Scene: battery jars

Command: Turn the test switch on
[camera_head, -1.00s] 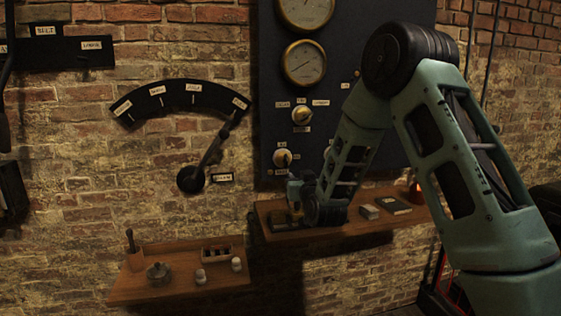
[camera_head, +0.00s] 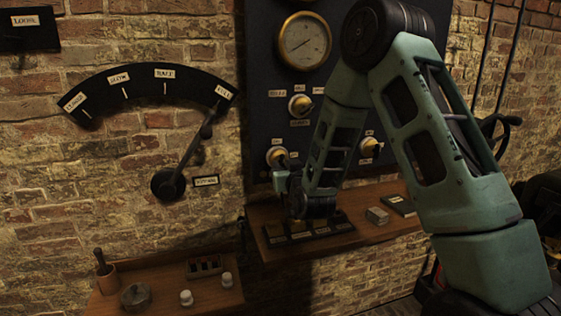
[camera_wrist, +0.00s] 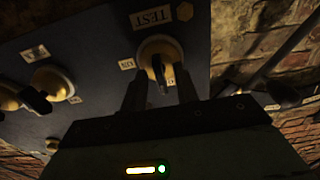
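The test switch is a round yellowish knob with a black handle (camera_wrist: 161,70), below a label reading TEST (camera_wrist: 152,18) in the wrist view. Small OFF and partly hidden labels flank it. My gripper (camera_wrist: 160,78) is open, with one dark finger on each side of the handle; I cannot tell whether either finger touches it. In the head view, the lower left switch (camera_head: 276,155) on the dark panel is just above my gripper (camera_head: 282,180). My arm hides part of the panel to its right.
The dark panel (camera_head: 262,60) carries a gauge (camera_head: 305,41) and other knobs (camera_head: 300,105). A wooden shelf (camera_head: 275,255) with small items juts out below my gripper. A lever (camera_head: 185,160) on the brick wall stands to the left. A lower shelf (camera_head: 220,300) holds small jars.

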